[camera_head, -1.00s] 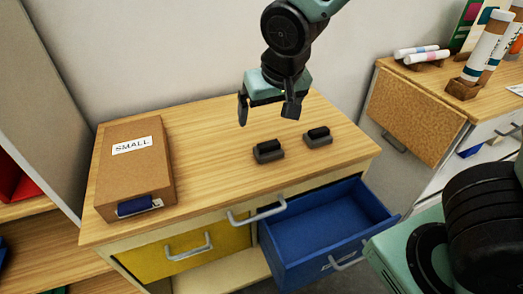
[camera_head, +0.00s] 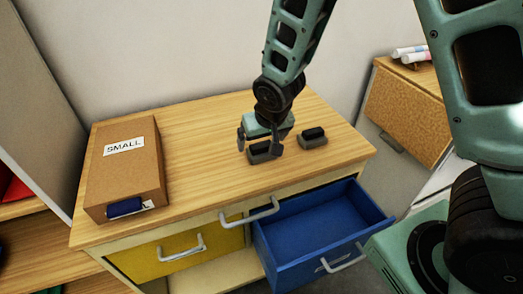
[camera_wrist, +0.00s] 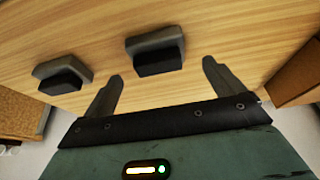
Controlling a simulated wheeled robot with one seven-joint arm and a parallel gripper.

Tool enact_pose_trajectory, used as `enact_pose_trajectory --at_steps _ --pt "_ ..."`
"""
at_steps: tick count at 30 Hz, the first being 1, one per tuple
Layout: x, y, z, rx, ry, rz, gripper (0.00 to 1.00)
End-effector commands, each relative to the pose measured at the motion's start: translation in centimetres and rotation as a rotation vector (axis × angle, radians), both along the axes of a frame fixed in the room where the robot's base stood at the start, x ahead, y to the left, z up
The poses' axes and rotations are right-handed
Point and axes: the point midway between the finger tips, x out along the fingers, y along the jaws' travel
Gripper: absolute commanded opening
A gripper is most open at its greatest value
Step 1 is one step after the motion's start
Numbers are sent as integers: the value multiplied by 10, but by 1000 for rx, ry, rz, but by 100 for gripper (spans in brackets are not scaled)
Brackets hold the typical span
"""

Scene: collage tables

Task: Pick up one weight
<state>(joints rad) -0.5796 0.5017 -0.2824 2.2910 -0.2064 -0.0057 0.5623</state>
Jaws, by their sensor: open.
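Two dark grey weights with black raised grips rest on the wooden cabinet top. In the head view, the left weight (camera_head: 262,154) is right beneath my gripper (camera_head: 258,147), partly hidden by its fingers. The right weight (camera_head: 312,138) stands just to the right and is clear of the gripper. The wrist view shows the left weight (camera_wrist: 155,52) ahead of my gripper (camera_wrist: 163,72), between the lines of its two spread fingers. The other weight (camera_wrist: 62,75) lies to the left there. My gripper is open and empty.
A brown box labelled SMALL (camera_head: 126,165) stands on the left of the cabinet top (camera_head: 190,160). An open, empty blue drawer (camera_head: 318,225) juts out at the front right. A closed yellow drawer (camera_head: 180,255) is beside it. The wall is close behind.

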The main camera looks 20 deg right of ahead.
Motion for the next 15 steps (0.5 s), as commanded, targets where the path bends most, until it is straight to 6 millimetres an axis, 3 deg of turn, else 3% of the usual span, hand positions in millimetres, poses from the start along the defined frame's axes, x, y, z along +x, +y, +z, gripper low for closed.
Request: enact_pose_trajectory --at_steps 7,15 --pt "9 -2 -30 -3 2 -1 94" --pt "12 -2 -36 -1 0 0 94"
